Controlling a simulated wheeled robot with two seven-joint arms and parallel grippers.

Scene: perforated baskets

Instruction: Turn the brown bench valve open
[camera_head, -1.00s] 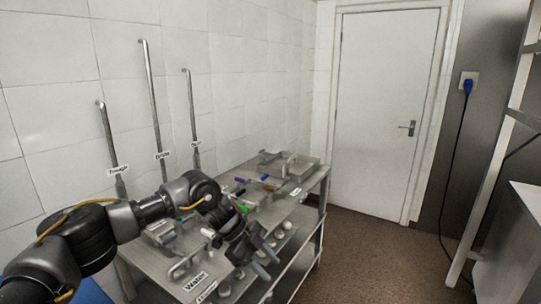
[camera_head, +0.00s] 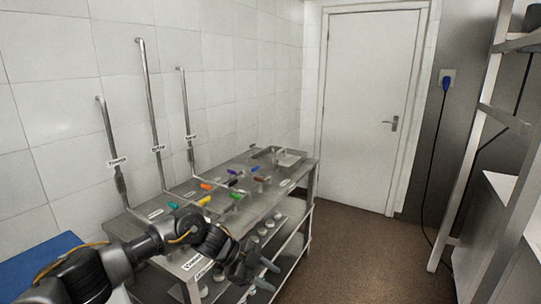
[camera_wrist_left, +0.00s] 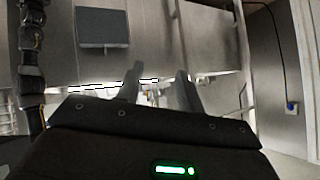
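The brown valve handle (camera_head: 262,180) sits on the steel bench (camera_head: 165,238), toward its far part, among other coloured handles. My left gripper (camera_head: 267,275) is in front of the bench's front edge, lower and nearer than the brown handle and well apart from it. Its two fingers are spread with nothing between them. They also show spread in the left wrist view (camera_wrist_left: 160,73), where I cannot pick out the brown handle. My right gripper is in no view.
Other handles stand close by: green (camera_head: 236,195), yellow (camera_head: 204,200), orange (camera_head: 207,186) and purple (camera_head: 232,171). Upright pipes (camera_head: 152,110) rise along the tiled wall. A metal rack (camera_head: 490,140) stands at the right. The brown floor (camera_head: 370,250) between is clear.

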